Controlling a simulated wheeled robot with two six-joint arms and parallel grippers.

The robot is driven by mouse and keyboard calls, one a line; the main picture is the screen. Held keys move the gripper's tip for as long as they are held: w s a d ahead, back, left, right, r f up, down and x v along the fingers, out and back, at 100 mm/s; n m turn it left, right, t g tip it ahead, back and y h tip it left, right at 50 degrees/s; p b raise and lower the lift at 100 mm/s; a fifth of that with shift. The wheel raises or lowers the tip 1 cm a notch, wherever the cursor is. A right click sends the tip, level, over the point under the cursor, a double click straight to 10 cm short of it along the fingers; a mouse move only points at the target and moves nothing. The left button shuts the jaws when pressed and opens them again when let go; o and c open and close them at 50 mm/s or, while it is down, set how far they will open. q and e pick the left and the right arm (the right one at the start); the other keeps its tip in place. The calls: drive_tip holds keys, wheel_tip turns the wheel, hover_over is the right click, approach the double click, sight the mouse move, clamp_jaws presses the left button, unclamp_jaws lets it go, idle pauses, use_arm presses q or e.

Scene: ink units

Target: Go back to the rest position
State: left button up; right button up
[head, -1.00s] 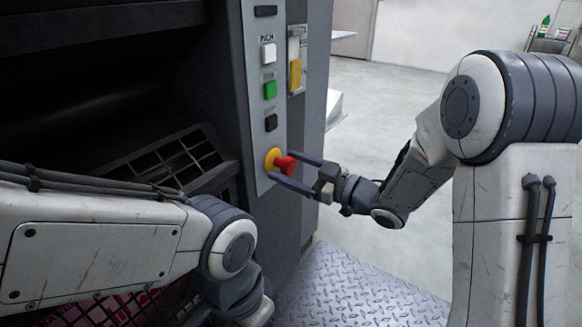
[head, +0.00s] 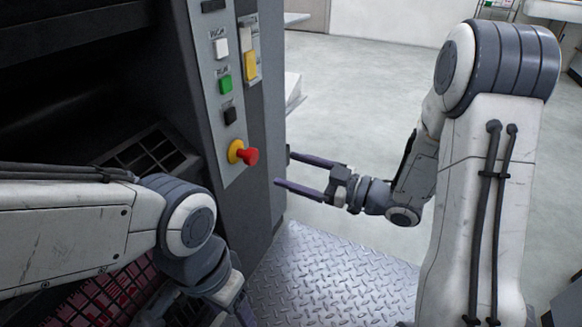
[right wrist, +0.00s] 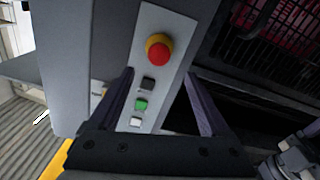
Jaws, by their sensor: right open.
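My right gripper (head: 284,169) is open and empty, with its two dark fingers pointing left towards the machine's control panel. It stands apart from the red emergency button (head: 250,156), to the right of it. In the right wrist view the gripper (right wrist: 159,76) is open, with the red button (right wrist: 159,48) beyond its fingertips and nothing between the fingers. My left gripper (head: 241,312) is only partly in view at the bottom edge, so its opening cannot be told.
The grey control panel (head: 208,78) carries white, green (head: 225,85) and black buttons and a yellow switch (head: 250,66). The dark machine fills the left side. A diamond-plate step (head: 325,270) lies below the right gripper. Open pale floor (head: 350,90) lies behind my right arm.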

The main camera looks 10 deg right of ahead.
drive_tip(key=shift+a, duration=0.1)
drive_tip(key=w+a+r+m+h+p, duration=0.1)
drive_tip(key=w+a+h+p, duration=0.25)
drive_tip(key=h, duration=0.25)
drive_tip(key=s+a+r+m+g+h+p, duration=0.1)
drive_tip(key=s+r+m+g+h+p, duration=0.35)
drive_tip(key=s, duration=0.95)
drive_tip(key=s+r+m+g+h+p, duration=0.1)
drive_tip(key=s+r+g+h+p, duration=0.2)
drive_tip(key=s+r+g+p, duration=0.8)
drive_tip(key=s+r+t+p, duration=0.1)
drive_tip(key=r+t+p, duration=0.1)
drive_tip(key=r+p, duration=1.3)
drive_tip(key=s+r+t+p, duration=0.2)
drive_tip(key=r+t+p, duration=0.1)
drive_tip(key=r+p, duration=1.2)
drive_tip(key=p, duration=0.3)
drive_tip(key=shift+s+r, duration=0.25)
drive_tip(key=shift+r, duration=0.05)
